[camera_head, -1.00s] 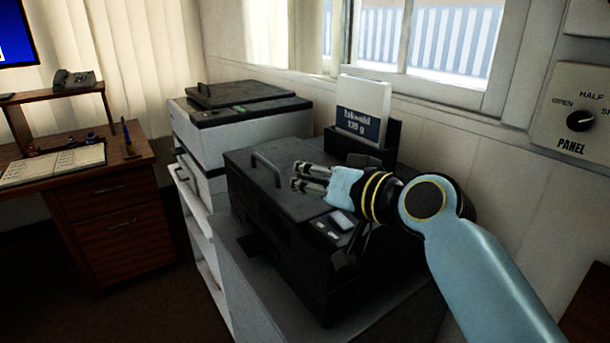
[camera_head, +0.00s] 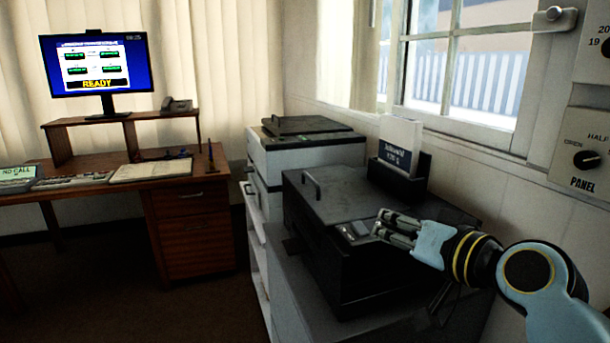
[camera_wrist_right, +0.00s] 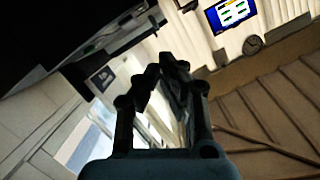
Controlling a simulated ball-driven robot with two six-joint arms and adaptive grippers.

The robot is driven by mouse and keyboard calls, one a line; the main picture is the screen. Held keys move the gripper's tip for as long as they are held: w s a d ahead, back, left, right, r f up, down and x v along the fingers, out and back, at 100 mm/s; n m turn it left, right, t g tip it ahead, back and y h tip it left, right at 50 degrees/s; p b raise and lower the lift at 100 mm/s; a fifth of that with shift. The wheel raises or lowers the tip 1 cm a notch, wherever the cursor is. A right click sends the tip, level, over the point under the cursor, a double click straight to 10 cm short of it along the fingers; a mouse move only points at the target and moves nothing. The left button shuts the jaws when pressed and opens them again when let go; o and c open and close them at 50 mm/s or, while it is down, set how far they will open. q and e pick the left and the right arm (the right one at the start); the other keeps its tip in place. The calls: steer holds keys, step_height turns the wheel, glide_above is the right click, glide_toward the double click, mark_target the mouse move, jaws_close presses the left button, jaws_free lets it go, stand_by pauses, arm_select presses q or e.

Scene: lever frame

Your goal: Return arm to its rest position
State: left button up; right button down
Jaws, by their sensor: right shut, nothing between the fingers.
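My right gripper (camera_head: 380,225) is shut and empty in the head view, its fingers pointing left above the right part of the black lidded machine (camera_head: 345,205). My light blue right arm (camera_head: 560,310) comes in from the lower right corner. In the right wrist view, the fingers of my right gripper (camera_wrist_right: 165,68) come together at their tips with nothing between them. My left gripper is not in view.
A white and black printer-like machine (camera_head: 305,152) stands behind the black one. A white box (camera_head: 399,145) stands at the wall. A wooden desk (camera_head: 190,215) with a monitor (camera_head: 97,65) is at left. A wall panel with a knob (camera_head: 587,160) is at right. Dark floor lies open at lower left.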

steer(key=s+d+f+g+h+b, duration=0.1)
steer(key=s+d+f+g+b, duration=0.15)
steer(key=s+f, duration=0.85)
steer(key=s+d+f+g+h+b, duration=0.1)
steer(key=s+d+f+g+h, duration=0.15)
steer(key=f, duration=1.55)
steer(key=s+d+f+g+h+b, duration=0.1)
steer(key=s+d+f+g+b, duration=0.35)
steer(key=f, duration=1.05)
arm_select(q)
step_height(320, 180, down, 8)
arm_select(e)
steer(key=s+d+f+g+h, duration=0.1)
steer(key=s+d+f, duration=0.1)
steer(key=s+f, duration=0.4)
steer(key=s+d+f+g+h, duration=0.1)
steer(key=s+d+f, duration=0.2)
steer(key=s, duration=1.4)
steer(key=s+d+f+n+g+h, duration=0.1)
steer(key=s+d+f, duration=0.2)
steer(key=s+f, duration=0.6)
steer(key=shift+s+g, duration=0.35)
steer(key=shift+s, duration=0.8)
